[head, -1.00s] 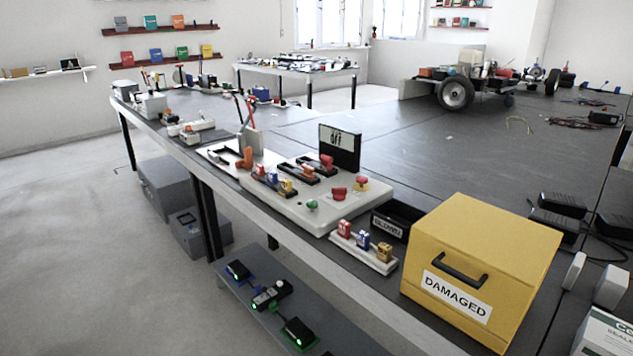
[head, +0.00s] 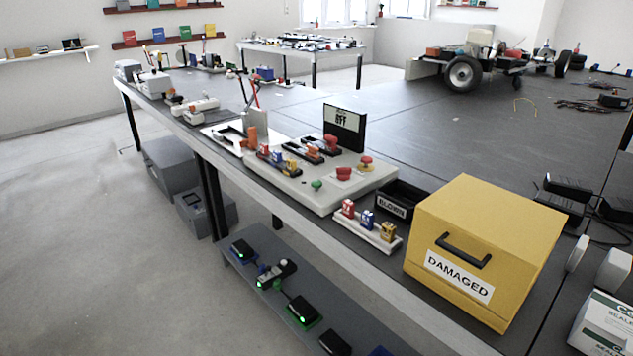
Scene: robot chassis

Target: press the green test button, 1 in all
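The green button (head: 316,185) is a small mushroom-shaped knob near the front edge of a light grey panel (head: 322,202) on the long dark bench. Right of it on the panel are a red button (head: 343,174) and a red mushroom knob on a yellow base (head: 366,162). Behind them stands a black display (head: 344,127) with a white screen; its text looks like "OFF". Nothing touches the green button. Neither of my grippers is in view.
A yellow box (head: 486,225) labelled DAMAGED stands right of the panel. Between them are a black bin (head: 398,198) and a white rack (head: 362,230) with red, blue and yellow pieces. A lower shelf (head: 262,290) holds several small devices.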

